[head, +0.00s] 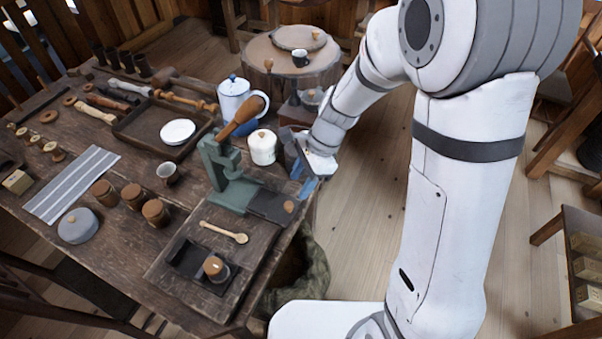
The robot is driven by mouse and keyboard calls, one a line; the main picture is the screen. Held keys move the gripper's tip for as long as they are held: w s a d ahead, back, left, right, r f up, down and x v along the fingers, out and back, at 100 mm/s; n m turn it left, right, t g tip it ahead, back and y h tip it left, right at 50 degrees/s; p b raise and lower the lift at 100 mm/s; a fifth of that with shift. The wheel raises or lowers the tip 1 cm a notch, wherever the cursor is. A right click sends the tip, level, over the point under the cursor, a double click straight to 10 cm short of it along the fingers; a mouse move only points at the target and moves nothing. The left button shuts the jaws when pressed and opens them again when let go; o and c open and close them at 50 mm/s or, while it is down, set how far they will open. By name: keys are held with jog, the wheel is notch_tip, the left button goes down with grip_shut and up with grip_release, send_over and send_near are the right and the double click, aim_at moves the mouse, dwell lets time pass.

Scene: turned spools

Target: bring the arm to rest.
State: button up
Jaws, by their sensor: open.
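My gripper (301,166) is at the right edge of the wooden table (120,267), just right of a white lidded jar (263,147). It looks open, and I see nothing held in it. My white arm reaches down to it from the upper right. A green press (228,178) with a wooden handle stands left of the gripper. Part of the fingers is hard to make out against the dark table edge.
A white and blue pot (238,104) stands behind the jar. A tray (150,130), a striped cloth (70,186), wooden jars (131,196) and a wooden spoon (224,232) lie left.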

jog(key=s+d+r+n+t+h, duration=0.2)
jog(key=s+d+r+n, duration=0.4)
jog(key=d+r, duration=0.1)
jog(key=s+d+r+n+t+h, duration=0.2)
jog(key=s+d+r+n, duration=0.4)
jog(key=d, duration=0.4)
jog(key=shift+r+n+t, duration=0.3)
jog(key=shift+r+n, duration=0.4)
jog(key=shift+r, duration=0.1)
jog(key=shift+c, duration=1)
jog(key=shift+a, duration=0.1)
